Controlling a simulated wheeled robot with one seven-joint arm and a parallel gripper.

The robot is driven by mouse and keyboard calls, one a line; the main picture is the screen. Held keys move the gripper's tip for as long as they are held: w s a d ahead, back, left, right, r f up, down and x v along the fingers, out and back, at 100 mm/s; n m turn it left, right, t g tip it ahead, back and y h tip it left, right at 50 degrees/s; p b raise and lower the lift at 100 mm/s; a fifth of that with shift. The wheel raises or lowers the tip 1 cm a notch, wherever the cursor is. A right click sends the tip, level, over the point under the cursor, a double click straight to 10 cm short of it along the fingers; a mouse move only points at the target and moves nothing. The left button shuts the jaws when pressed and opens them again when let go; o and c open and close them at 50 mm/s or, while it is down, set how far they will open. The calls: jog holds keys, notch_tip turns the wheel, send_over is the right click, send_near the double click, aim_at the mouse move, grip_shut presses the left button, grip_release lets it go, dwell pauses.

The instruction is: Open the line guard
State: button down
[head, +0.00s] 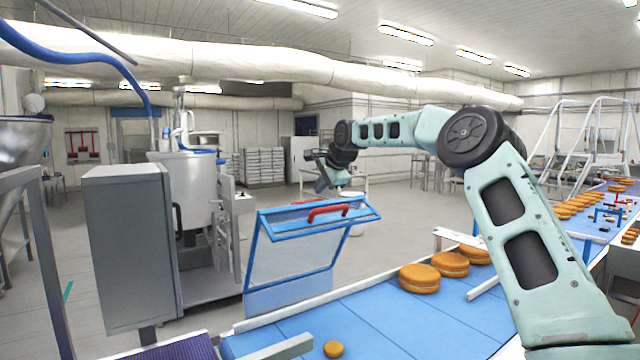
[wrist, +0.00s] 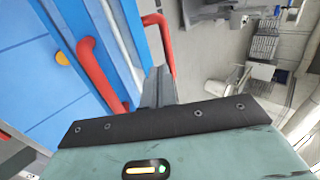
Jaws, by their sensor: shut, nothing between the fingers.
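The line guard (head: 292,262) is a blue-framed clear panel standing at the conveyor's far edge, with a narrower, tilted blue-framed section along its top. A red handle (head: 328,212) sits on that top section; it also shows in the wrist view (wrist: 94,72), left of my fingers. My gripper (head: 321,186) is above and just behind the guard's top edge in the head view. In the wrist view my gripper (wrist: 157,86) has its fingers together and empty, beside a second, thinner red bar (wrist: 160,38). I cannot tell whether they touch it.
The blue conveyor (head: 375,318) carries several round filled buns (head: 419,278) and a small orange round (head: 333,349). A grey cabinet (head: 128,245) and a steel vessel (head: 186,190) stand left of the guard. Open floor (head: 405,215) lies behind it.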

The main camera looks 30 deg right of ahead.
jog(key=p+x, duration=0.3)
jog(key=x, duration=0.2)
jog(key=shift+w+f, duration=0.1)
jog(key=shift+w, duration=0.15)
jog(key=shift+x, duration=0.85)
jog(key=shift+s, duration=0.1)
jog(key=shift+a, duration=0.1)
